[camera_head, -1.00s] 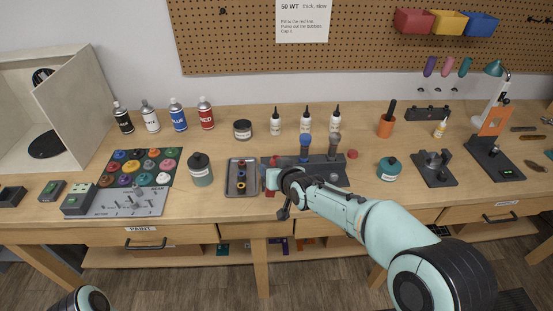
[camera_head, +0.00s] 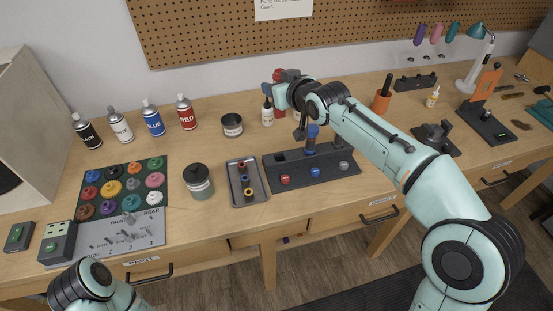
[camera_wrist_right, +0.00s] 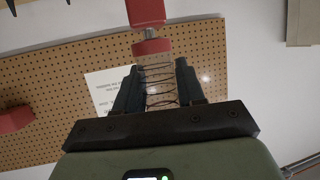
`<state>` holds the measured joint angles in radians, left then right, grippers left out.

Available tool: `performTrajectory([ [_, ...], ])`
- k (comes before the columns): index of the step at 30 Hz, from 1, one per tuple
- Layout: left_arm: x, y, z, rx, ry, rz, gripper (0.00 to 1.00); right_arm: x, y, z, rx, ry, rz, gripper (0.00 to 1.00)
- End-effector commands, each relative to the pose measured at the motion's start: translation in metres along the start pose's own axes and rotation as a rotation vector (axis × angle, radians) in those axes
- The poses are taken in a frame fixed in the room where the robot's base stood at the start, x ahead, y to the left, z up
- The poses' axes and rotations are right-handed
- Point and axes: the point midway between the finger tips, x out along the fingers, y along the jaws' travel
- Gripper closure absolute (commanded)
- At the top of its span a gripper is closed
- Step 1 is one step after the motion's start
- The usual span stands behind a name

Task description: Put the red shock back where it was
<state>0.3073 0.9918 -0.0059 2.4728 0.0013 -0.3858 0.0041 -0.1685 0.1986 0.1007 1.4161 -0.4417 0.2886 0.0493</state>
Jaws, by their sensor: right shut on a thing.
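My right gripper (camera_head: 275,95) is shut on the red shock (camera_head: 279,73). The shock is in the air above the back of the bench. In the right wrist view, the red shock (camera_wrist_right: 150,46) shows its red end and dark coil spring between the two fingers (camera_wrist_right: 160,86). The dark shock stand (camera_head: 270,174) lies below, with a blue shock (camera_head: 312,133) upright in it and a grey one partly hidden behind my arm. The stand's left end holds no shock. My left gripper is out of view; only part of my left arm shows.
A grey tray (camera_head: 235,193) with small rings is left of the stand. A dark-capped jar (camera_head: 198,182) stands left of the tray. Several spray cans stand further left.

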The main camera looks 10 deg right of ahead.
Motion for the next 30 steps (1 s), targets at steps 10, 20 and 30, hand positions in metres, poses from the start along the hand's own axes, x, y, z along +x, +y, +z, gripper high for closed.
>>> performTrajectory([
  [10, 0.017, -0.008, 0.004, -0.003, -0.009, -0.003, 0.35, 0.025, 0.000, 0.064, -0.003, -0.004, -0.001, 0.98],
  [20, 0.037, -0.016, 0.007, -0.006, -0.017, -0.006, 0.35, 0.054, 0.000, 0.133, -0.003, 0.001, -0.001, 0.98],
  [30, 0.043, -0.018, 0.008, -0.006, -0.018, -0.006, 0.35, 0.069, 0.001, 0.169, -0.002, -0.001, 0.000, 0.98],
])
